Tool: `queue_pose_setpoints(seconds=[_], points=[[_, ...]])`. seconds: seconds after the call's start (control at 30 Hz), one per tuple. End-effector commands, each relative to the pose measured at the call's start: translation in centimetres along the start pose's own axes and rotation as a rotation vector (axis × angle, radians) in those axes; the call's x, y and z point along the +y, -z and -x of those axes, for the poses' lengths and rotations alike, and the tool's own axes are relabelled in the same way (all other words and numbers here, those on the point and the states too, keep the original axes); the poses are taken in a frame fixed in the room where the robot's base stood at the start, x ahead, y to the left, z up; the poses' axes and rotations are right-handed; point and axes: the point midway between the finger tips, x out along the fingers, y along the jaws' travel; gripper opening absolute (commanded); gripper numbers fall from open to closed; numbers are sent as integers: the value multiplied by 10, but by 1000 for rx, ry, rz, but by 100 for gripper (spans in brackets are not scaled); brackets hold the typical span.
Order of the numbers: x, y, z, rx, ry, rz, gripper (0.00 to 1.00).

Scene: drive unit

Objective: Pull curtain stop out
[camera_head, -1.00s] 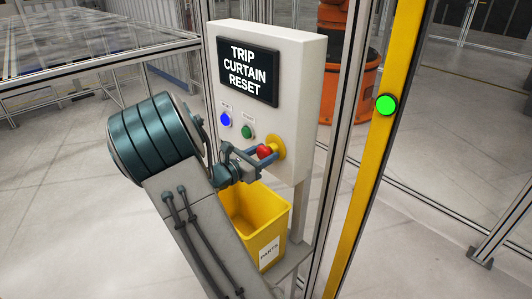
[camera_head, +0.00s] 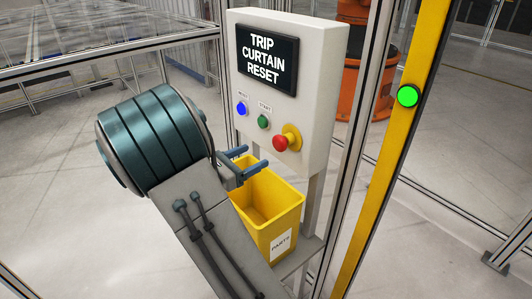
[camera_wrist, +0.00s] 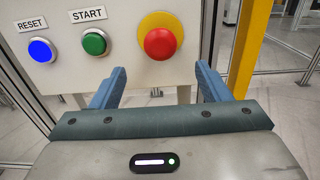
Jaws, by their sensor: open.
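The curtain stop is a red mushroom button (camera_head: 280,143) on a yellow round base (camera_head: 293,136), low on the right of the white control box (camera_head: 312,100). In the wrist view the red button (camera_wrist: 160,44) is ahead of and between my two blue fingers. My gripper (camera_head: 247,163) is open and empty, below and left of the button and apart from it. It also shows in the wrist view (camera_wrist: 160,88). A screen (camera_head: 267,60) on the box reads "TRIP CURTAIN RESET".
A blue reset button (camera_head: 242,108) and a green start button (camera_head: 263,121) sit left of the stop. A yellow parts bin (camera_head: 283,222) stands below the box. A yellow post (camera_head: 378,190) with a lit green lamp (camera_head: 408,95) stands to the right.

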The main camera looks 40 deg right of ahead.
Motion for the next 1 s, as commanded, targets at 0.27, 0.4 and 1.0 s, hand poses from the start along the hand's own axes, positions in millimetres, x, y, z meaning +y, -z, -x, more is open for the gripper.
queue_pose_setpoints(seconds=[0.27, 0.4, 1.0], points=[[0, 0, 33, 0, -2, 0, 70], [0, 0, 35, 1, -1, 0, 70], [-20, 2, 30, 95, 60, -70, 70]])
